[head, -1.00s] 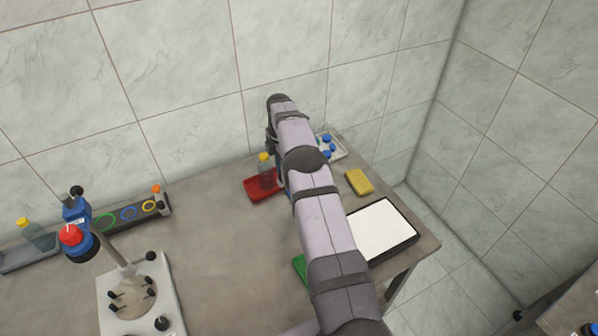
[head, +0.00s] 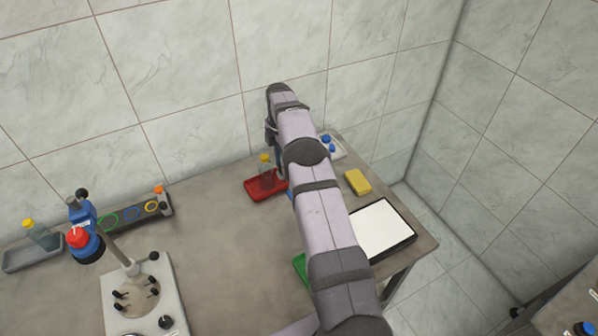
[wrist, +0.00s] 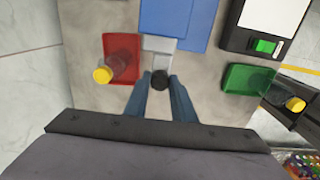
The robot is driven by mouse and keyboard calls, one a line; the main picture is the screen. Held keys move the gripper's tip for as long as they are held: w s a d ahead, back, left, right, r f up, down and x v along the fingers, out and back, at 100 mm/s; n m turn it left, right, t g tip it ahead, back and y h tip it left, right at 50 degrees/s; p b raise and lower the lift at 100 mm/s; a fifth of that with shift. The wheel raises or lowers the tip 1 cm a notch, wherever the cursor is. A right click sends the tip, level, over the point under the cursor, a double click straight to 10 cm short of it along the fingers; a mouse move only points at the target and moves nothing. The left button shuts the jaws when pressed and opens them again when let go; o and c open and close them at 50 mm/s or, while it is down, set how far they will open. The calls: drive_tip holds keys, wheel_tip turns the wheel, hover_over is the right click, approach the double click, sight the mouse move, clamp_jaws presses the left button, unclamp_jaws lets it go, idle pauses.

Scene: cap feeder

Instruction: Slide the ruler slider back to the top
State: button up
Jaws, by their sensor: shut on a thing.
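In the wrist view my gripper (wrist: 160,83) has its two blue fingers closed around a small round black knob (wrist: 160,79). The knob sits at the near end of a pale grey strip (wrist: 158,46), which runs up to flat blue pieces at the top of the picture. No ruler markings can be made out, so I cannot tell for certain that this is the ruler slider. In the head view my arm hides the fingers and the knob.
A red tray (wrist: 124,45) with a yellow-capped bottle (wrist: 104,74) lies close to the left finger. A green tray (wrist: 247,79) is to the right. In the head view a yellow block (head: 357,181) and a white-topped panel (head: 381,229) lie right of my arm.

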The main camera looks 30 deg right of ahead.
drive_tip(key=shift+r+p, duration=2)
drive_tip(key=shift+r, duration=1.05)
drive_tip(key=o, duration=0.8)
drive_tip(key=shift+o, duration=0.2)
wheel_tip(320, 180, up, 3)
drive_tip(key=shift+f+p, duration=0.1)
drive_tip(key=shift+p, duration=1.05)
drive_tip(key=shift+r, duration=2.55)
